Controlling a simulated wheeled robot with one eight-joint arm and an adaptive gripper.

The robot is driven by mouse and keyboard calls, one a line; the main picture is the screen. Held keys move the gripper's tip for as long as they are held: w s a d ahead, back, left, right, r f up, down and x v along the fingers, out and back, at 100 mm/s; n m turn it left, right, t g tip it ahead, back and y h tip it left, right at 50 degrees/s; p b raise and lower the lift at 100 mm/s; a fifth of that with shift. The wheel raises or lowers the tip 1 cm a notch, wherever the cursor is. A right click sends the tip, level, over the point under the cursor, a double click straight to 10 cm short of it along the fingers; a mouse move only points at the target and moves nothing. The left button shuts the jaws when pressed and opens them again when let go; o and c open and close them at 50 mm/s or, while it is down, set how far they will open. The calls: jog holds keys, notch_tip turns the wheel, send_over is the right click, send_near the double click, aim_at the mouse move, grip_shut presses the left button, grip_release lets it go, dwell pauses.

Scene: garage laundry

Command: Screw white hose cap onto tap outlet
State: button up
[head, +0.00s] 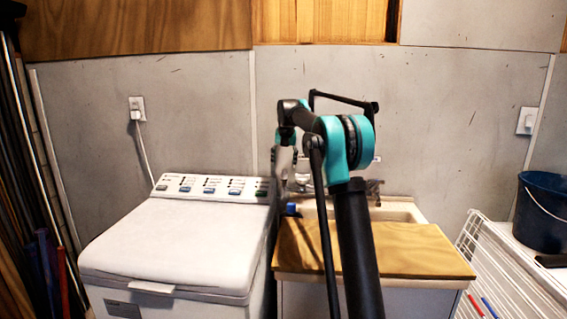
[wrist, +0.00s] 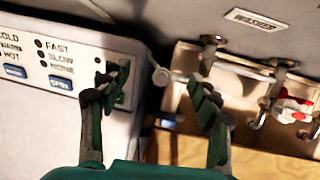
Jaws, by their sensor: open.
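My gripper (wrist: 162,90) is open and empty, its two dark green fingers spread apart in the wrist view. A small round white piece, which looks like the white hose cap (wrist: 160,77), shows in the gap between the fingers, apparently beyond them and touching neither. Its hose cannot be made out clearly. I cannot tell which outlet is the task's. In the head view my arm hides most of the gripper and cap; a tap (head: 374,189) shows right of the arm.
The washing machine (head: 180,225) stands close on the left, its panel (wrist: 60,62) beside the left finger. A sink (head: 398,211) with a wooden board (head: 415,250) lies under the taps. A red-and-white item (wrist: 295,106) sits near the right tap. A bucket (head: 543,212) is far right.

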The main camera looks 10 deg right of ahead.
aim_at(285, 171)
jog(key=shift+d, duration=0.15)
jog(key=shift+s+d+f, duration=0.1)
jog(key=shift+f, duration=2.15)
grip_shut()
dwell(1.1)
jog(key=m+h, duration=0.2)
jog(key=m, duration=0.3)
jog(key=shift+d+m, duration=0.1)
jog(key=shift+m, duration=0.3)
